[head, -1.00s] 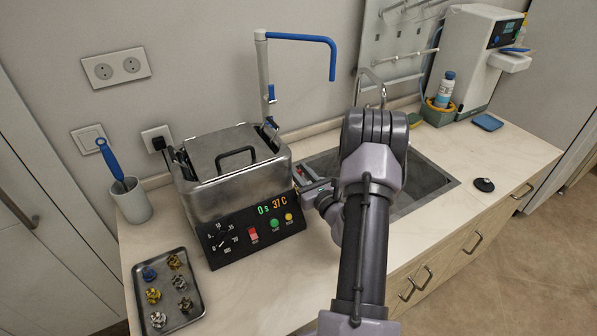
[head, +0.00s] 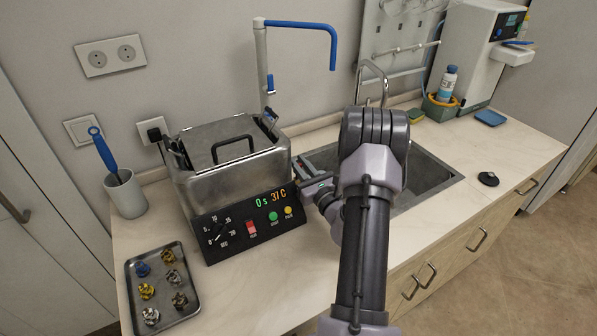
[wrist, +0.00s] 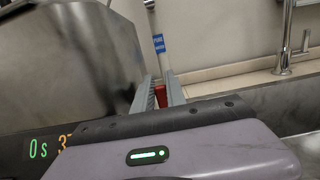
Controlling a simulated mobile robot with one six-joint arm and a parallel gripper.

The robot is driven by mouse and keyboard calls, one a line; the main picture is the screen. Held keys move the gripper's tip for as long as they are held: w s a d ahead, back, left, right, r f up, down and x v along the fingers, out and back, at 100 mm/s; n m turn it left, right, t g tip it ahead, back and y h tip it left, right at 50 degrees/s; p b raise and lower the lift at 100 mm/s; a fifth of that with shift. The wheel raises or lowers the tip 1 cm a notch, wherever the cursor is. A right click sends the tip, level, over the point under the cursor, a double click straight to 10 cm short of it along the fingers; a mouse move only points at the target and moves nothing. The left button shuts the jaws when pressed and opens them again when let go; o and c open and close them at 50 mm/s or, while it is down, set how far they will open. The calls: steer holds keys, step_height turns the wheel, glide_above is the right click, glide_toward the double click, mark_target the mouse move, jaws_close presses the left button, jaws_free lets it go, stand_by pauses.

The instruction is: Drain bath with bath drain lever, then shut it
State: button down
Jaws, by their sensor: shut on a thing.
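The bath is a steel box (head: 225,188) with a handled lid and a black front panel reading 0 s and 37 C. It stands on the counter left of the sink. In the wrist view its steel side (wrist: 70,60) fills the left. My gripper (head: 301,165) is at the bath's right side, partly hidden by my own arm. In the wrist view my gripper's two fingers (wrist: 157,90) are shut on a small red piece (wrist: 161,95), which looks like the bath drain lever. Its lower part and any outlet are hidden.
The sink (head: 432,172) with its tap lies right of the bath. A blue-tipped swing spout (head: 331,50) stands behind. A tray of small parts (head: 190,305) and a cup with a blue-handled tool (head: 127,197) are at left. A black round object (head: 488,179) lies at right.

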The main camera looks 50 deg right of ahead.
steer(key=c, duration=1.6)
jaws_free()
steer(key=shift+c, duration=0.2)
steer(key=v, duration=1.7)
steer(key=shift+s+f+p, duration=0.1)
steer(key=shift+s+p, duration=0.15)
steer(key=shift+p, duration=0.15)
